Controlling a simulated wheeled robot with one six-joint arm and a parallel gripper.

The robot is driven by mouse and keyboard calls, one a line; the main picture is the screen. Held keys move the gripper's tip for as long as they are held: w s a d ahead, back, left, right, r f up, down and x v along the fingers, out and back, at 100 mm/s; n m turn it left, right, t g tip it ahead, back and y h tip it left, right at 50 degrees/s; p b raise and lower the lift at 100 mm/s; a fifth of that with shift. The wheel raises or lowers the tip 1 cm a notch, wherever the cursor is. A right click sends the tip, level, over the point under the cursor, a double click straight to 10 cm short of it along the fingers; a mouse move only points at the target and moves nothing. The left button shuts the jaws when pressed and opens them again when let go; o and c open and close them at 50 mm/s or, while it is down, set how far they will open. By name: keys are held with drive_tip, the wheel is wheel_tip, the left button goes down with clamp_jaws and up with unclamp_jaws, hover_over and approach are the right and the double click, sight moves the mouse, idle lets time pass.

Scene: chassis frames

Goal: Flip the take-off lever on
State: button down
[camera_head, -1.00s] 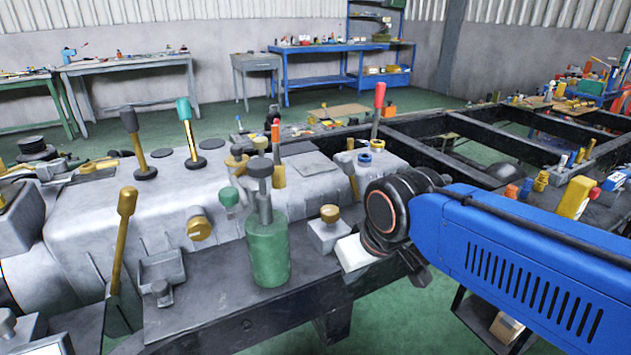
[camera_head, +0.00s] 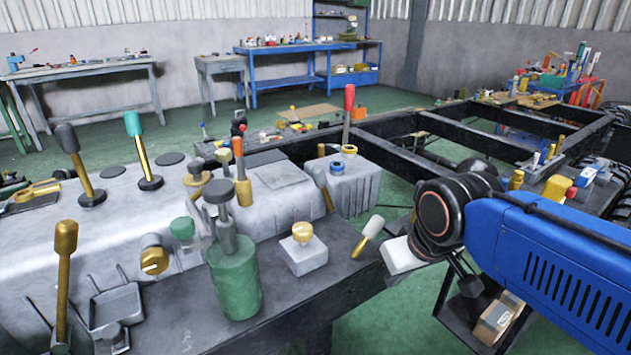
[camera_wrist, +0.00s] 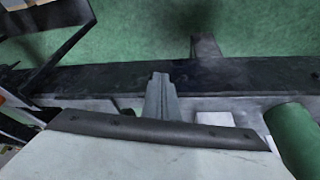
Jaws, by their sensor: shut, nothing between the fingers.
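Several levers stand on and around the grey gearbox housing (camera_head: 130,215); no readable label shows which one is the take-off lever. They include a black-knobbed lever (camera_head: 67,138), a teal-knobbed lever (camera_head: 133,124), a red-knobbed lever (camera_head: 349,100), an orange-topped lever (camera_head: 238,148) and a yellow lever (camera_head: 65,240) at the front left. A short pale-knobbed lever (camera_head: 373,227) leans at the bench edge, just left of my wrist. My gripper (camera_wrist: 160,78) is shut and empty in the wrist view, above the dark beam. It touches no lever that I can see.
A green cylinder (camera_head: 235,280) and a yellow-knobbed white block (camera_head: 303,250) stand on the dark bench, left of my arm. An open black frame (camera_head: 450,125) stretches behind. Blue and grey worktables line the back wall.

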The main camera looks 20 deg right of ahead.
drive_tip(key=w+r+n, duration=0.2)
drive_tip(key=w+a+r+n+g, duration=0.1)
drive_tip(key=w+r+n, duration=0.1)
drive_tip(key=r, duration=0.1)
drive_tip(key=w+a+r+n+h, duration=0.1)
drive_tip(key=w+r+n, duration=0.1)
drive_tip(key=shift+w+r+g, duration=0.3)
drive_tip(key=shift+w+g, duration=0.05)
drive_tip(key=shift+g, duration=0.05)
drive_tip(key=w+a+r+n+g+h, duration=0.1)
drive_tip(key=w+a+r+n+h, duration=0.4)
drive_tip(key=w+a+r+n, duration=0.7)
drive_tip(key=w+a+r, duration=0.1)
drive_tip(key=w+a, duration=0.3)
drive_tip(key=shift+a+r+n+h, duration=0.15)
drive_tip(key=shift+n+h, duration=0.15)
drive_tip(key=shift+g, duration=0.3)
approach(324, 190)
drive_tip(key=shift+w+a+f, duration=0.1)
drive_tip(key=shift+w+f, duration=0.1)
drive_tip(key=shift+f, duration=0.5)
drive_tip(key=shift+w+a+f, duration=0.1)
drive_tip(key=shift+w+f, duration=0.1)
drive_tip(key=shift+f, duration=0.5)
drive_tip(key=shift+d, duration=0.1)
